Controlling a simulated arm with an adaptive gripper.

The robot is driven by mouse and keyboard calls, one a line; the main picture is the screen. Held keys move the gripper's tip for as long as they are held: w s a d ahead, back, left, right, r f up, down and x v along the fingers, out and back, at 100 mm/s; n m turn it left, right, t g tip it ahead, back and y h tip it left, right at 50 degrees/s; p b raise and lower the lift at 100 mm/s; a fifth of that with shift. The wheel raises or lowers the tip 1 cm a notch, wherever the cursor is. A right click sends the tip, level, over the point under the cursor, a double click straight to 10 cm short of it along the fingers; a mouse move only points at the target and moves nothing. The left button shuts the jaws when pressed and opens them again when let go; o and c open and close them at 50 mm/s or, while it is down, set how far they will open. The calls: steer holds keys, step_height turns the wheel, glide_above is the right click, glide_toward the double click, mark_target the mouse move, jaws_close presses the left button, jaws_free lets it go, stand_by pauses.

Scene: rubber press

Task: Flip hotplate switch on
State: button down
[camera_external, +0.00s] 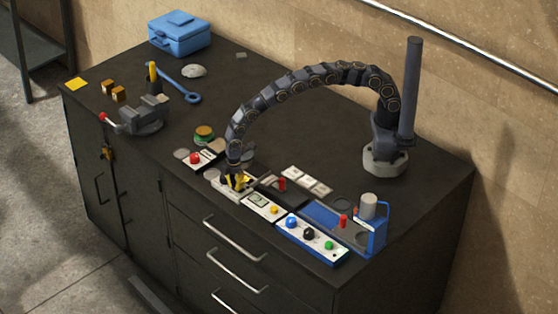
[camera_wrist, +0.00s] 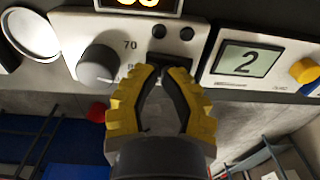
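The hotplate's light front panel (camera_wrist: 112,45) fills the upper middle of the wrist view, with a grey knob (camera_wrist: 98,64), the number 70 and a lit orange display (camera_wrist: 140,3). A dark switch (camera_wrist: 170,60) sits right of the knob, partly hidden by my fingertips. My gripper (camera_wrist: 163,70) has yellow fingers with dark pads. Its tips lean together just in front of the switch, with only a narrow gap between them. I cannot tell whether they touch it. In the external view my gripper (camera_external: 238,182) is down at the hotplate (camera_external: 229,190), hiding much of it.
To the right is a device with a screen reading 2 (camera_wrist: 248,61) and a yellow knob (camera_wrist: 304,70). A box with blue, black and green buttons (camera_external: 312,240) lies farther right. A red-button box (camera_external: 206,158) stands to the left.

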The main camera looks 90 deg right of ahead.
steer(key=shift+f, duration=0.1)
step_height(320, 180, up, 14)
steer(key=w+d, duration=0.1)
steer(key=shift+w+d, duration=0.25)
stand_by(0.4)
steer(key=shift+s+a+r+g+y, duration=0.25)
steer(key=shift+s+a+g+y, duration=0.25)
steer(key=shift+f, duration=0.1)
steer(key=f, duration=0.4)
steer(key=s+a+f, duration=0.1)
steer(key=f, duration=0.8)
steer(key=shift+s+a+f, duration=0.25)
steer(key=shift+f, duration=0.1)
